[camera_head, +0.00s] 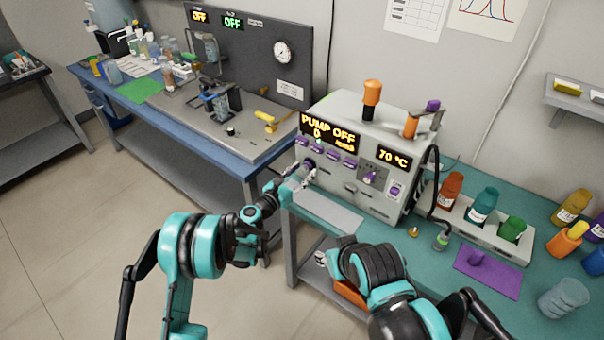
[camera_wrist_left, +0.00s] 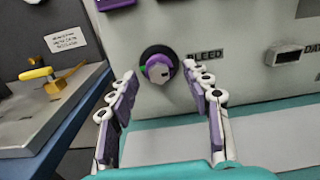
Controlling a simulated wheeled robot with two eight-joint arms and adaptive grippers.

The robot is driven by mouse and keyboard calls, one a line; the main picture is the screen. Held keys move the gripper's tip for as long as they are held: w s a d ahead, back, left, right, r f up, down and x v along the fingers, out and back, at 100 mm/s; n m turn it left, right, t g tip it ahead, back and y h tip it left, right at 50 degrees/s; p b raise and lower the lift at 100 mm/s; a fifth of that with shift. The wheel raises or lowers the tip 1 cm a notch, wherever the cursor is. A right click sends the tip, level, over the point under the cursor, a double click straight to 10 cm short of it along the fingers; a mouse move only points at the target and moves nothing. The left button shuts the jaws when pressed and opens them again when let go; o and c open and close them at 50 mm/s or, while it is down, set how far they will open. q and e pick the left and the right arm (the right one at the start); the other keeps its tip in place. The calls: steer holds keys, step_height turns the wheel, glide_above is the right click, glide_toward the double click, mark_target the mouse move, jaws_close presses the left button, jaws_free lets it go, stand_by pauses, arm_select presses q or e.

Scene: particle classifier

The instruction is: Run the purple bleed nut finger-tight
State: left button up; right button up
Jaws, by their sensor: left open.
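The purple bleed nut (camera_wrist_left: 158,66) is a round knob with a pale face and a green patch, on the front of the white pump machine (camera_wrist_left: 235,35), left of the word BLEED. In the head view it shows small at the machine's lower left front (camera_head: 309,164). My left gripper (camera_wrist_left: 160,78) is open and empty, its two purple-padded fingers on either side of the nut in the picture. In the head view my left gripper (camera_head: 297,180) is close to the nut; contact cannot be told. My right arm is at bottom centre; its fingers do not show.
The machine's displays read PUMP OFF and 70 °C. A pale mat (camera_head: 328,212) lies on the teal bench below the nut. A rack with coloured bottles (camera_head: 482,205) and a purple mat (camera_head: 488,271) are to the right. A blue workbench (camera_head: 190,146) stands left.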

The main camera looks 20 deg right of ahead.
arm_select(q)
jaws_close()
steer(key=shift+m, duration=0.5)
steer(key=m+b, duration=0.1)
steer(key=m, duration=0.1)
steer(key=shift+m+b, duration=0.35)
steer(key=shift+m, duration=0.05)
steer(key=m+b, duration=0.1)
steer(key=m, duration=0.3)
steer(key=shift+w+m, duration=0.1)
steer(key=shift+m, duration=0.2)
steer(key=m+b, duration=0.1)
steer(key=m, duration=0.4)
steer(key=shift+a+b, duration=0.1)
steer(key=shift+b, duration=0.25)
steer(key=m, duration=0.4)
steer(key=shift+r+m+b, duration=0.15)
steer(key=shift+m+b, duration=0.15)
steer(key=shift+b, duration=0.05)
